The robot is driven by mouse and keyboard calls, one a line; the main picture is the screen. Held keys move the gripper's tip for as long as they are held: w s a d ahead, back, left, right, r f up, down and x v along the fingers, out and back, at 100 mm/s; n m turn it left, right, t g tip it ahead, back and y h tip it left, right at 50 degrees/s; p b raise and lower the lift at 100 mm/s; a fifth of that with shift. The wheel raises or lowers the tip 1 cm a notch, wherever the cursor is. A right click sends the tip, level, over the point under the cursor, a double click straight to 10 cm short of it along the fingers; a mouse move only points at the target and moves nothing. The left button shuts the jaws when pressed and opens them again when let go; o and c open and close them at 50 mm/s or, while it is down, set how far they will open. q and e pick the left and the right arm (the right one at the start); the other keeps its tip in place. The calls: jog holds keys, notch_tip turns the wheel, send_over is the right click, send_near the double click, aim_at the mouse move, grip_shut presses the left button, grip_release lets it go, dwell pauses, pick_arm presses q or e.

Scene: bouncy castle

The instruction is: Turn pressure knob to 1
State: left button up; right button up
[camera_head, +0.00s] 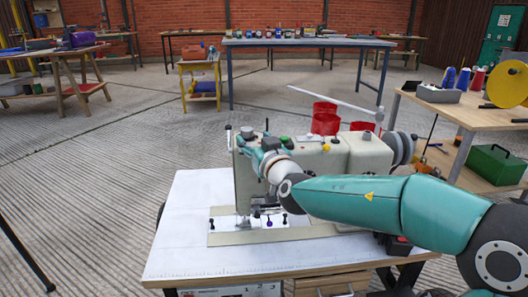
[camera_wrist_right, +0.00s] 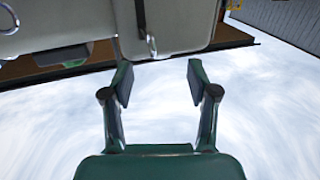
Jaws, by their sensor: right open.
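A cream sewing machine (camera_head: 365,150) stands on a white-topped table (camera_head: 190,245) in the head view. My right arm reaches across its front from the right. My right gripper (camera_head: 246,137) is at the upper left end of the machine's head. In the wrist view the right gripper (camera_wrist_right: 160,82) is open, with nothing between its fingers. A grey machine body (camera_wrist_right: 190,25) with a small metal hook lies beyond the fingertips. I cannot make out the pressure knob for certain; the wrist and gripper cover part of the machine's head. My left gripper is not in view.
The table's left part is clear.

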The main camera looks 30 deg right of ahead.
jog(key=s+a, duration=0.1)
jog(key=s, duration=0.5)
jog(key=shift+a, duration=0.15)
jog(key=shift+s, duration=0.1)
